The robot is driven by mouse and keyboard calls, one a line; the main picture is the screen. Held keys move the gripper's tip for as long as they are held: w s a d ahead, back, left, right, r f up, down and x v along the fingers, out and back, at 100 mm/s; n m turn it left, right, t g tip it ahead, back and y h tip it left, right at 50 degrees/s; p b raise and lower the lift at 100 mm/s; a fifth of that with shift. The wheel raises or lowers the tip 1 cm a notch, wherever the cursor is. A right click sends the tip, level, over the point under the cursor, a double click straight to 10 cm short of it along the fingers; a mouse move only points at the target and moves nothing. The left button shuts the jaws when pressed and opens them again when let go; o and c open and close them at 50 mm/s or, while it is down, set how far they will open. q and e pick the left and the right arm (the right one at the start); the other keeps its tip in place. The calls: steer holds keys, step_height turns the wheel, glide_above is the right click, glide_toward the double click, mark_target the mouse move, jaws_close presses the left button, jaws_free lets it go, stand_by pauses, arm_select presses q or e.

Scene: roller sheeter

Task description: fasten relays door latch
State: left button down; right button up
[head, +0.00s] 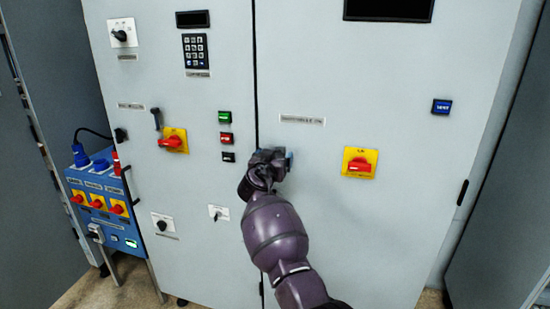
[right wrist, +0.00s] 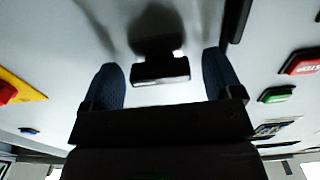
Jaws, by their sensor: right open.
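My right gripper (head: 277,156) is at the right cabinet door (head: 390,230), just right of the seam between the two doors. In the right wrist view its two dark blue fingers stand open, one on each side of a black latch handle (right wrist: 160,70). A gap shows between the handle and each finger. The handle juts from the pale door face and casts a dark shadow. In the head view my gripper hides this latch. A similar black lever (head: 156,119) is on the left door (head: 190,260). My left gripper is not in view.
A yellow plate with a red rotary switch (head: 359,163) sits right of my gripper. Green (head: 224,117) and red (head: 226,138) buttons sit left of the seam. A blue socket box (head: 105,207) stands at the left. The lower right door is clear.

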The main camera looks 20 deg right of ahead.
steer(key=c, duration=0.9)
